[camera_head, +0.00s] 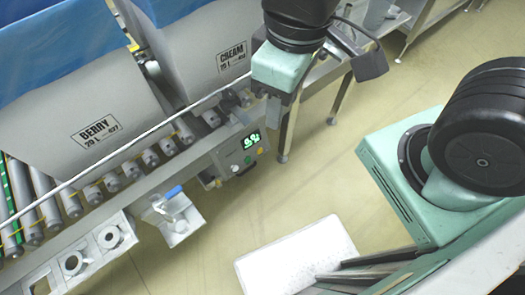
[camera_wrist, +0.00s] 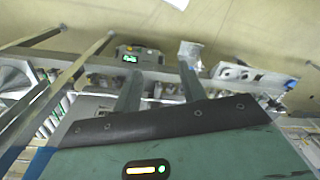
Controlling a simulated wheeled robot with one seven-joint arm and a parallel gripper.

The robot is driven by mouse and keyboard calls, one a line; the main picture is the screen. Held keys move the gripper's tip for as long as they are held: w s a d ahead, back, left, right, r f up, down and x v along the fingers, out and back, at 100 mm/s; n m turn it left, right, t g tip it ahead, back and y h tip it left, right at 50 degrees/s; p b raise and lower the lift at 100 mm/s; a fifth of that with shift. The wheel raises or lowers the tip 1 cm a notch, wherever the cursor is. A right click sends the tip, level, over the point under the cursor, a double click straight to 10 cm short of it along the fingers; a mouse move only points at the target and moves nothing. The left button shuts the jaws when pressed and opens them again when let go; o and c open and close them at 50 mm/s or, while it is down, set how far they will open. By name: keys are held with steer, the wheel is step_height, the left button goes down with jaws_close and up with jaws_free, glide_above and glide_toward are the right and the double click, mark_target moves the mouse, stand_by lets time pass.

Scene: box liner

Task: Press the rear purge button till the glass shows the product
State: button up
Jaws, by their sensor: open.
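My gripper (camera_head: 284,108) hangs at the top centre of the head view, teal, pointing down beside the conveyor's right end. In the wrist view its two fingers (camera_wrist: 160,84) are apart with nothing held between them. A grey control box (camera_head: 238,154) with a lit green display (camera_head: 252,140) and small coloured buttons is fixed to the conveyor's front. The box also shows beyond the fingers in the wrist view (camera_wrist: 137,54); my gripper is apart from it. I cannot tell which button is the rear purge one, and I cannot make out a sight glass.
Grey packs marked BERRY (camera_head: 97,130) and CREAM (camera_head: 233,56) stand on the rollers. A bracket with a blue-handled part (camera_head: 173,193) and white plates with round fittings (camera_head: 108,237) jut from the front. A white slab (camera_head: 298,255) lies below. The floor between is clear.

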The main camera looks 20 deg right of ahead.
stand_by(0.4)
jaws_close()
stand_by(1.5)
